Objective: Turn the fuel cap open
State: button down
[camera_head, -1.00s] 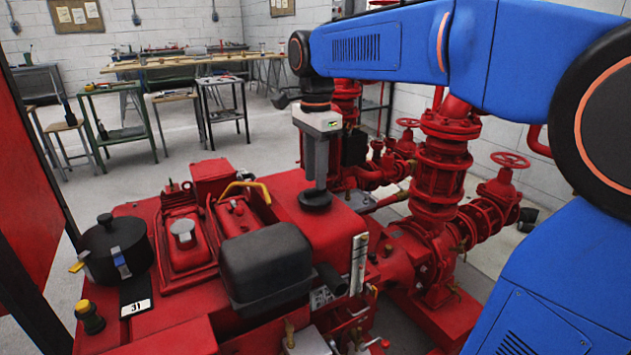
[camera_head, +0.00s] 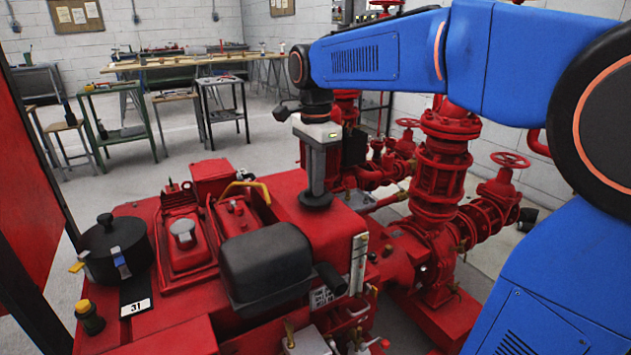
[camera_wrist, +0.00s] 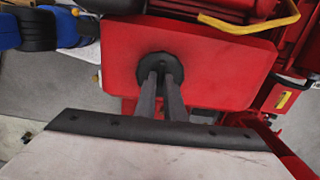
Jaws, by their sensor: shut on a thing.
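The fuel cap (camera_head: 315,201) is a dark round disc on top of the red fuel tank (camera_head: 341,233) in the middle of the head view. My gripper (camera_head: 316,187) points straight down over it, with its fingertips at the cap. In the wrist view the cap (camera_wrist: 152,66) lies on the flat red tank top (camera_wrist: 215,75). My gripper's two grey fingers (camera_wrist: 160,80) are shut on the cap's raised middle part. The fingers hide part of the cap, and I cannot see its threads or neck.
Red pipes and valves (camera_head: 441,165) rise to the right. A black round canister (camera_head: 115,250) is at the left. Work tables stand at the back.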

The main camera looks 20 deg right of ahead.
jog(key=shift+n, duration=0.3)
jog(key=n, duration=0.4)
jog(key=shift+n, duration=0.4)
jog(key=n, duration=0.9)
jog(key=shift+n, duration=1.6)
jog(key=c, duration=1.8)
grip_release()
jog(key=shift+c, duration=0.2)
